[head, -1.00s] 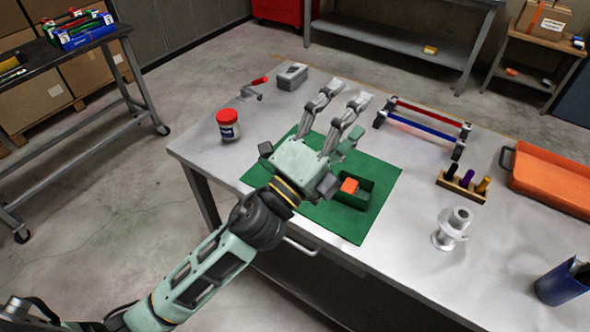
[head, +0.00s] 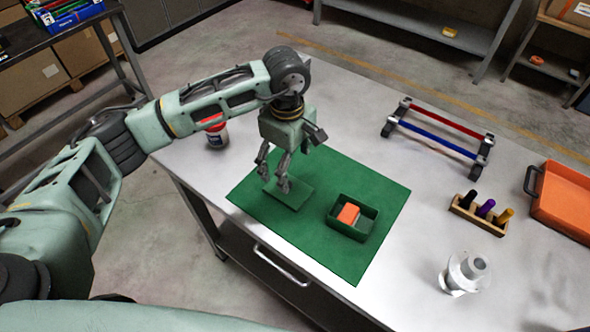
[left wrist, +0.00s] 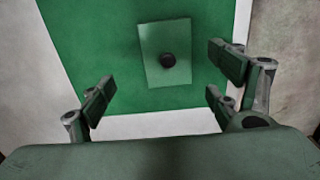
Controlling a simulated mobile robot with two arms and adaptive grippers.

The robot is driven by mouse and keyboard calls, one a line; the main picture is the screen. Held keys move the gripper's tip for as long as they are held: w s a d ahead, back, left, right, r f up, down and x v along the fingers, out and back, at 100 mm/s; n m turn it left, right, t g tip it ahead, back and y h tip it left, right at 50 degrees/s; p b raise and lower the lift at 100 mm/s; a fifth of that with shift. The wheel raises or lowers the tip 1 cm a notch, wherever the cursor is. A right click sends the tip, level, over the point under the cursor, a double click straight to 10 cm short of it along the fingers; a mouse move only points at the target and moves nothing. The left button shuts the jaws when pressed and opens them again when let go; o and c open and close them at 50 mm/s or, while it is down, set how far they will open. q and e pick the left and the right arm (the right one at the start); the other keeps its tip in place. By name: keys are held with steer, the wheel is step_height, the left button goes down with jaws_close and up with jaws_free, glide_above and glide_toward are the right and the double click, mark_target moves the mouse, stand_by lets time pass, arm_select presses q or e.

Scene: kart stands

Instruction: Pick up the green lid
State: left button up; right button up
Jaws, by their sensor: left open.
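The green lid (head: 289,194) lies flat on the green mat (head: 334,260), left of the green box. In the left wrist view the lid (left wrist: 155,70) is a pale green rectangle with a dark round knob (left wrist: 168,60). My left gripper (head: 276,188) points down above the lid, fingers apart and empty. In the left wrist view its fingertips (left wrist: 162,82) stand wide to either side, with the lid farther off between them and untouched. The open green box (head: 368,222) holds an orange block (head: 348,213). My right gripper is not in view.
A red-capped jar (head: 216,138) stands behind my left arm. A rack with red and blue bars (head: 437,132), a wooden holder with several coloured pegs (head: 481,214), a metal flanged part (head: 463,274) and an orange tray (head: 562,203) occupy the table's right side.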

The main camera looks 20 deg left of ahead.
arm_select(q)
steer(key=shift+a+f, duration=0.15)
steer(key=shift+a, duration=0.2)
steer(key=f, duration=0.1)
steer(key=s+f+p, duration=0.1)
steer(key=f+p, duration=0.1)
steer(key=shift+s, duration=0.3)
steer(key=f, duration=0.2)
steer(key=f+p, duration=0.1)
steer(key=shift+w, duration=0.25)
steer(key=shift+f, duration=0.4)
steer(key=c, duration=0.8)
steer(key=shift+c, duration=1.6)
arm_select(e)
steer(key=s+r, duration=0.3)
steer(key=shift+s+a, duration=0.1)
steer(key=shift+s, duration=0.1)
